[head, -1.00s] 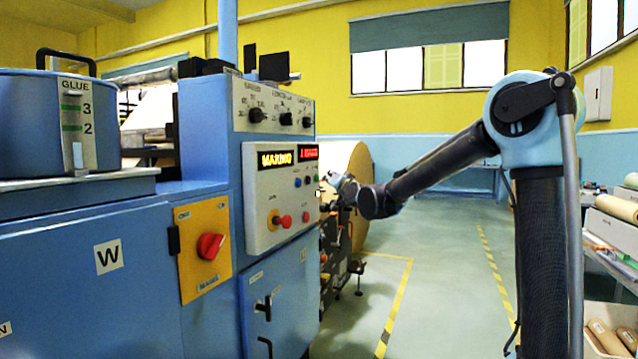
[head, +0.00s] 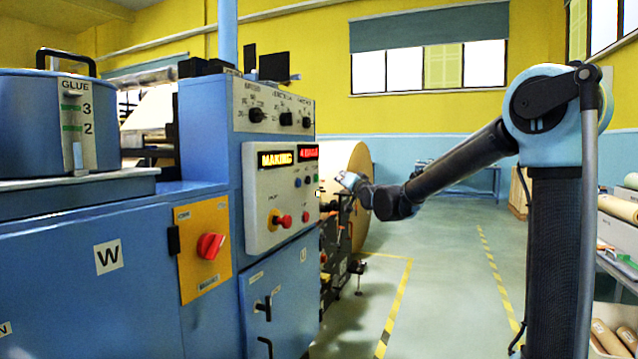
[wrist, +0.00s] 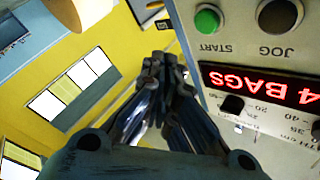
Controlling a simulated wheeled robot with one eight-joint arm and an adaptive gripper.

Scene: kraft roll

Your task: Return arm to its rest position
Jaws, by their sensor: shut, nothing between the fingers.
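My gripper (head: 345,180) is at the end of my arm, just right of the blue machine's control panel (head: 284,190) in the head view. It is small there and its fingers are hard to make out. In the wrist view my gripper (wrist: 162,62) has its fingertips together with nothing between them. The fingers appear apart from the buttons. My arm is bent, its forearm sloping down to the left.
The blue machine (head: 140,280) stands at the left, with a glue pot (head: 40,120) on it. A large kraft roll (head: 355,210) is behind my gripper. Shelves with rolls (head: 618,210) stand at the right. The floor (head: 440,290) between is clear, with yellow lines.

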